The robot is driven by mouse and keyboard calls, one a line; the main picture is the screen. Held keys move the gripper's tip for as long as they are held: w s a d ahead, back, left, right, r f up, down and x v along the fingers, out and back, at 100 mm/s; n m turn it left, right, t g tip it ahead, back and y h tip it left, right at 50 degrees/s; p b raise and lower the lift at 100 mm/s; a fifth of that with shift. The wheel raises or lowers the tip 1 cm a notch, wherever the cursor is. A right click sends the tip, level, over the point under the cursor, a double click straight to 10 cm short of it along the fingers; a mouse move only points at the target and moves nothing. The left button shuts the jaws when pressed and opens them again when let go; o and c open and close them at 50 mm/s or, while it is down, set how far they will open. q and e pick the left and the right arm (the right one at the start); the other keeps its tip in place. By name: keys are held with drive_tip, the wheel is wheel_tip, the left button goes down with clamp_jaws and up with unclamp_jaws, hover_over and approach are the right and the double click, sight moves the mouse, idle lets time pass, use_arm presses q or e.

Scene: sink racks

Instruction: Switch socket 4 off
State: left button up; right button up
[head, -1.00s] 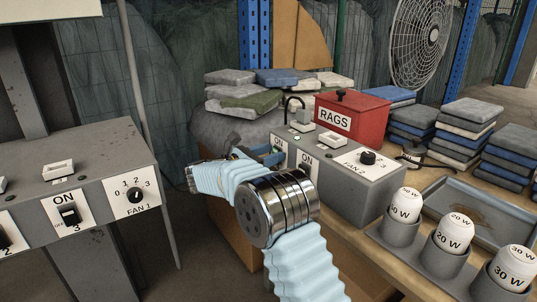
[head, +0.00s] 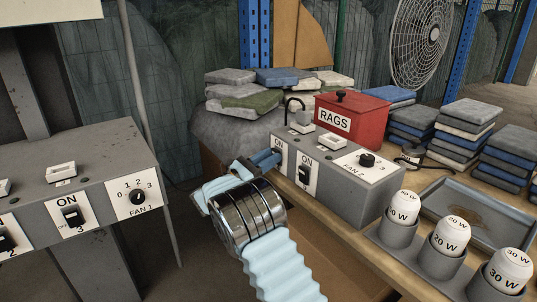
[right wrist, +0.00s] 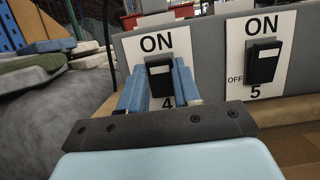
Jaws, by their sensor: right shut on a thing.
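The socket 4 switch (right wrist: 160,78) is a black rocker on a white plate marked ON above and 4 below, in the right wrist view. In the head view its plate (head: 279,147) is partly hidden by my right gripper. My right gripper (right wrist: 161,72) has its blue fingers on either side of the rocker and is shut on it. In the head view my right gripper (head: 268,158) reaches the left end of the grey box's front. Whether the rocker is tipped to on or off is hard to tell. My left gripper is not in view.
The socket 5 switch (right wrist: 263,62) sits close to the right on the same grey box (head: 362,200). A fan 2 knob (head: 367,160) is farther right. A red RAGS box (head: 352,122) stands behind. A second grey panel (head: 90,160) with switches is at left.

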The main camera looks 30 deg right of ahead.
drive_tip(key=o, duration=1.1)
drive_tip(key=shift+c, duration=0.2)
drive_tip(key=b+v, duration=0.1)
drive_tip(key=v, duration=1.3)
